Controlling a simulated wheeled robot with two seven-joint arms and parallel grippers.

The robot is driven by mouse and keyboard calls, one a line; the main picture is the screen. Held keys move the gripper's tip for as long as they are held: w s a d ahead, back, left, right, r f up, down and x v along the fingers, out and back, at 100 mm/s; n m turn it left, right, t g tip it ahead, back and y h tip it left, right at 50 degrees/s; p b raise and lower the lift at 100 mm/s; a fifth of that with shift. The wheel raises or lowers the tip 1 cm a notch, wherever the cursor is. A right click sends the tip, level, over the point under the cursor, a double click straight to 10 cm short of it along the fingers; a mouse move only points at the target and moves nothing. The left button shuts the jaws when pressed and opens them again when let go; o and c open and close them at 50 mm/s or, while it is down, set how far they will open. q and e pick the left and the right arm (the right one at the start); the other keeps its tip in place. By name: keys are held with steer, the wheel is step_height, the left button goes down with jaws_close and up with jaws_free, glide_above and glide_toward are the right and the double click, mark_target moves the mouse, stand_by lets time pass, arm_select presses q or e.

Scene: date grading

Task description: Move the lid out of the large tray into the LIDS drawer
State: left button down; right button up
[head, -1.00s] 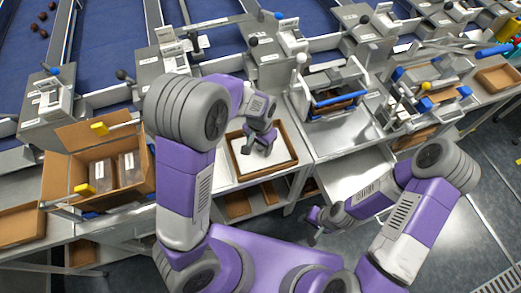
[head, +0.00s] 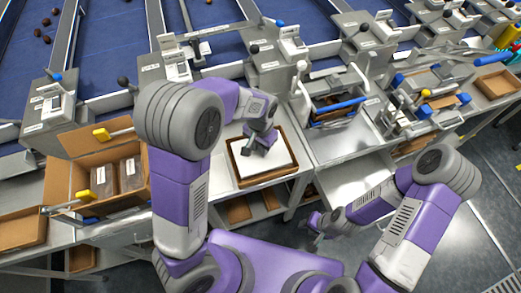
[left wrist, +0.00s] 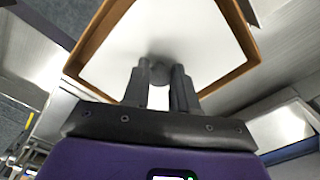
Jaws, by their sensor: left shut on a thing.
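The large tray (head: 236,172) is a brown, shallow box on the metal bench in the middle of the head view. Its brown rim also shows in the left wrist view (left wrist: 92,38). The white, flat lid (head: 270,165) lies within the outline of the rim; whether it sits in the tray or just above it is unclear. My left gripper (head: 262,146) is over the lid's middle, shut on its small knob, which the fingers (left wrist: 160,82) mostly hide in the wrist view. My right gripper (head: 316,232) hangs low before the bench, its jaws too small to read. No LIDS label is legible.
A cardboard carton (head: 78,178) with packed boxes stands left of my left arm. A press-like fixture with a blue bar (head: 340,105) stands right of the tray. A bare metal surface (head: 350,145) lies to the right. Shelves below hold brown trays (head: 238,210).

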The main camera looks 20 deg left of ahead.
arm_select(q)
step_height(320, 180, up, 7)
steer(key=shift+r+p, duration=0.2)
steer(key=shift+p, duration=0.6)
steer(key=shift+r+p, duration=1.7)
steer(key=shift+r, duration=0.3)
